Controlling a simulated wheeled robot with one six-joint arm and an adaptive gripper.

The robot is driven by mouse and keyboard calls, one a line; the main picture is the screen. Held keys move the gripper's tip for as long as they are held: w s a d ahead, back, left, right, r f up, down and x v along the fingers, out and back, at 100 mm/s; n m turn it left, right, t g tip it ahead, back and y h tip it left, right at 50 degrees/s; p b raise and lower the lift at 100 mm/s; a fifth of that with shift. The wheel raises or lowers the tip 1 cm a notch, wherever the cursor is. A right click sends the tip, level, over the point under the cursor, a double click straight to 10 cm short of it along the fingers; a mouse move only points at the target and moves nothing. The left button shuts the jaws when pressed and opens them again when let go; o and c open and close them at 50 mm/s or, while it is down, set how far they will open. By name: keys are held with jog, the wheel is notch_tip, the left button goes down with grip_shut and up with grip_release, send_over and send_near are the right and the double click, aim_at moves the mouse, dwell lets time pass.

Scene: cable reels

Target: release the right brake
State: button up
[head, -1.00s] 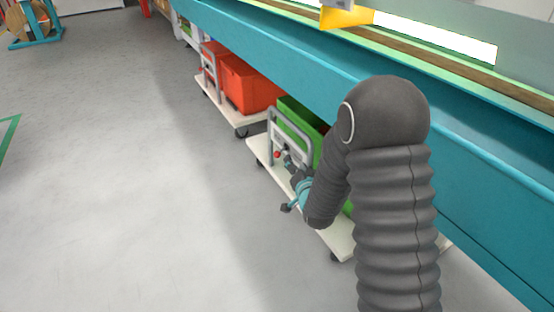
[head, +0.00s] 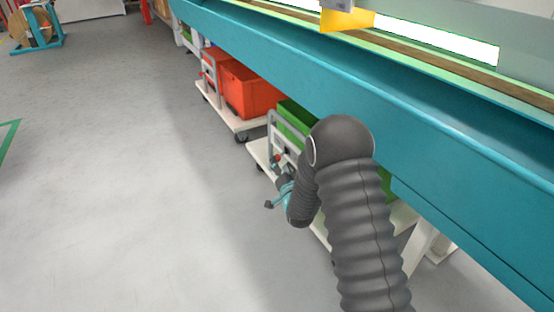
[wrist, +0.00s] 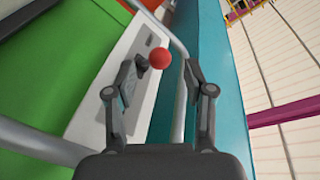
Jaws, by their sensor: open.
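A red ball knob (wrist: 160,58) shows in the wrist view between and just beyond my gripper's fingertips. A dark fitting (wrist: 142,62) lies beside it on a white panel. My gripper (wrist: 160,80) is open, with one finger on each side of the knob's line; I see no clear contact. In the head view, the small red knob (head: 275,159) is at the grey tubular handle of the cart with green crates, with my gripper (head: 280,171) right by it. The dark sleeve of my arm hides part of that cart. I cannot tell a second brake knob.
The white cart deck (head: 259,153) carries a green crate (head: 296,116) under a long teal beam (head: 400,110). Another cart with an orange crate (head: 248,90) stands behind it. A grey tube (wrist: 40,140) crosses the wrist view's lower left.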

jog(key=shift+x, duration=2.3)
grip_shut()
